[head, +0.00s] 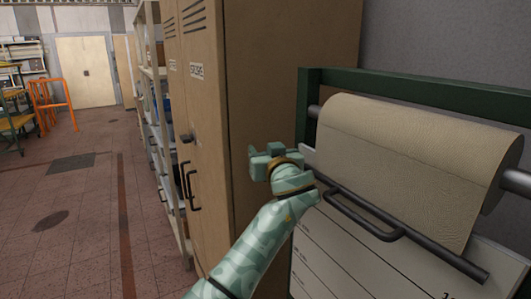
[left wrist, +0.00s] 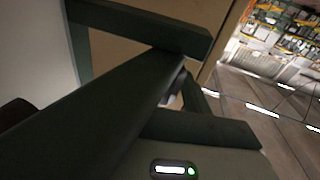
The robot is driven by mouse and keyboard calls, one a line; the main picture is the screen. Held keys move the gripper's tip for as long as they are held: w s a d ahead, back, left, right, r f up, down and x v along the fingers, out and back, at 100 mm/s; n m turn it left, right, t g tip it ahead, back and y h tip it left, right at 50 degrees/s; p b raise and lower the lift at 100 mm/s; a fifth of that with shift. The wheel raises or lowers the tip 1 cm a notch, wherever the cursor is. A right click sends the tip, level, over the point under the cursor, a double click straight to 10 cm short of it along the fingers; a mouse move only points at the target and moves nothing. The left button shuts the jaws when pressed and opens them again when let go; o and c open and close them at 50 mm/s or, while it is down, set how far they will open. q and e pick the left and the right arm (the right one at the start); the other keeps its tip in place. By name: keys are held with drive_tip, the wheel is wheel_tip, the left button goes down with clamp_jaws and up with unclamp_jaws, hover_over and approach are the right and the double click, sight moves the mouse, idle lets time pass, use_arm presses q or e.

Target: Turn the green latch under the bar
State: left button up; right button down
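A dark metal bar (head: 440,256) runs slantwise below a beige paper roll (head: 420,145) in the head view. A dark U-shaped handle (head: 362,223) shows at the bar. I cannot make out a green latch under the bar; that spot is partly behind my left arm. My left gripper (head: 268,155), pale green, is left of the roll and bar, in front of the tan cabinet's side. It appears apart from the bar. Whether its fingers are open is unclear. The left wrist view shows dark gripper parts close up and nothing clearly held. My right gripper is not in view.
A dark green frame (head: 420,91) carries the roll. A white panel with lines (head: 345,255) lies below it. Tall tan cabinets (head: 245,60) with dark handles stand to the left. Beyond are a shelf (head: 155,120), an orange chair (head: 54,105) and open tiled floor (head: 85,220).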

use_arm(q)
wheel_tip(320, 180, up, 3)
drive_tip(key=shift+r, duration=0.1)
drive_tip(key=s+r+p, duration=0.3)
drive_tip(key=s+r, duration=0.6)
drive_tip(key=s, duration=0.5)
drive_tip(key=shift+a+r+p, duration=0.2)
drive_tip(key=shift+r+p, duration=0.1)
drive_tip(key=shift+p, duration=0.1)
drive_tip(key=shift+c, duration=0.2)
